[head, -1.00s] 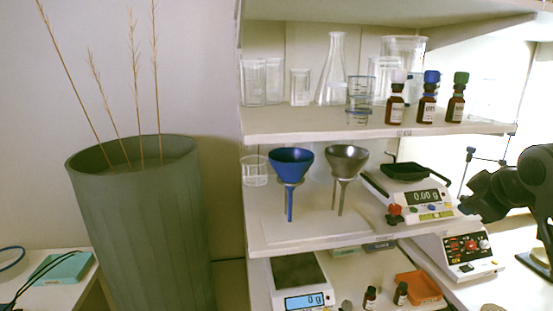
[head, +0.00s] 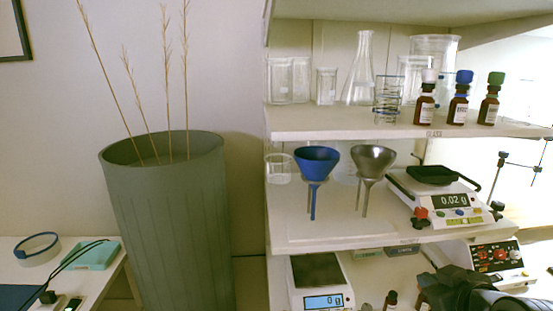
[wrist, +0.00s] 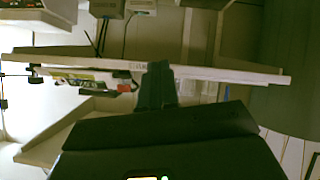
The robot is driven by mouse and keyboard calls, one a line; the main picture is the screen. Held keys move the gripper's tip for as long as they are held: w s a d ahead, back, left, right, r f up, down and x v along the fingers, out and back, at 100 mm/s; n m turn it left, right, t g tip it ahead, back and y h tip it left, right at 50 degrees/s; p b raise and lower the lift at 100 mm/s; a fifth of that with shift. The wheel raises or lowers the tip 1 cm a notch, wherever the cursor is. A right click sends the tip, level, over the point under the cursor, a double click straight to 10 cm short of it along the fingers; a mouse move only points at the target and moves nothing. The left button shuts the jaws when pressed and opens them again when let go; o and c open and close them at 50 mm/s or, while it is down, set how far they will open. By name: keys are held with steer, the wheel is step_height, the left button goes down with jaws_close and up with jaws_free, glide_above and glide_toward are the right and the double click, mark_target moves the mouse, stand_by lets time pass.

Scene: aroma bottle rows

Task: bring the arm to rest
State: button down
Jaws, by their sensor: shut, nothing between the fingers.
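My gripper (head: 436,284) is at the lower right of the head view, in front of the lower shelves, with my dark arm behind it. In the wrist view my gripper (wrist: 157,84) shows as two dark fingers closed together, with nothing between them. They point toward a pale shelf edge (wrist: 225,75); I cannot tell the gap. Three brown bottles with white (head: 425,100), blue (head: 459,100) and green (head: 489,100) caps stand upright in a row on the upper shelf.
A blue funnel (head: 317,162), a steel funnel (head: 372,160) and a balance (head: 440,205) stand on the middle shelf. Another balance (head: 320,285) stands below. Small bottles (head: 391,300) are partly hidden near my gripper. A tall grey-green planter (head: 170,220) stands left.

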steer(key=s+a+f+m+t, duration=0.1)
steer(key=s+a+f, duration=0.25)
steer(key=s, duration=0.25)
steer(key=s+a+f+m, duration=0.1)
steer(key=s+a+f, duration=0.1)
steer(key=s+a, duration=0.35)
steer(key=s+a+f+m+t, duration=0.1)
steer(key=s+a+f+m, duration=0.15)
steer(key=s, duration=0.55)
steer(key=s+d+r, duration=0.1)
steer(key=s+r, duration=0.2)
steer(key=s, duration=0.8)
steer(key=s+r+n+t+b, duration=0.1)
steer(key=s+r, duration=0.2)
steer(key=s, duration=0.8)
steer(key=shift+s+d+r, duration=0.2)
steer(key=shift+d+r, duration=0.1)
steer(key=shift+d, duration=0.05)
